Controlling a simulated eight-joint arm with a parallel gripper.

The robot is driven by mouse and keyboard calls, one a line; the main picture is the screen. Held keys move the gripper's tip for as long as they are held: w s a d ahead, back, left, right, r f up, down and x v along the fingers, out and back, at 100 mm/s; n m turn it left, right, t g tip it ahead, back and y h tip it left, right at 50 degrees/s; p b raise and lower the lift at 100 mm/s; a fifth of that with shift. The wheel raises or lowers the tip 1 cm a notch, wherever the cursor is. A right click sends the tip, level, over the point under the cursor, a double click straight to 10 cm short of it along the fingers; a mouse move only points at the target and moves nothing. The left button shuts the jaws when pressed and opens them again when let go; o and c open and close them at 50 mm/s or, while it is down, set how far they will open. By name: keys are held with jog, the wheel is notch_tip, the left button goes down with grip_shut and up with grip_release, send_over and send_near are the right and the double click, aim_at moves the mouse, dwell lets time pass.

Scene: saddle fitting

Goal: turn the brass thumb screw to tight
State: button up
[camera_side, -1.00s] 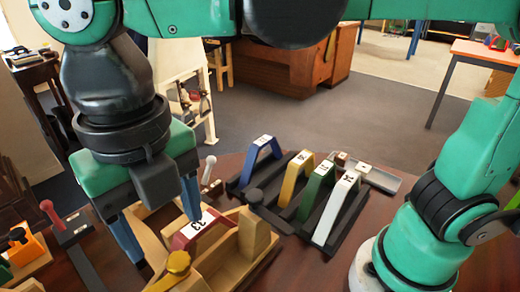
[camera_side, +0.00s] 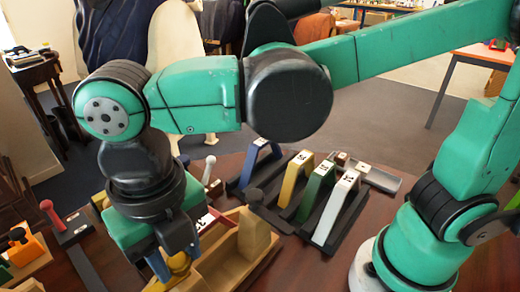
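The brass thumb screw (camera_side: 179,264) stands at the near end of the wooden fixture (camera_side: 228,262), partly hidden by my gripper. My gripper (camera_side: 174,262) points down over it, with one blue finger on the left of the brass head and the other behind it to the right. Whether the fingers touch the screw cannot be told. A dark red saddle piece with a white label (camera_side: 206,221) sits in the fixture, mostly hidden behind my gripper.
A red-knobbed lever (camera_side: 50,212) and an orange block (camera_side: 27,248) are at the left.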

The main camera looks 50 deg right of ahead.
grip_shut()
jog(key=m, duration=0.5)
jog(key=shift+m, duration=0.3)
jog(key=m, duration=1.3)
jog(key=shift+m, duration=0.3)
jog(key=m, duration=0.6)
jog(key=shift+m, duration=0.4)
jog(key=o, duration=0.8)
grip_release()
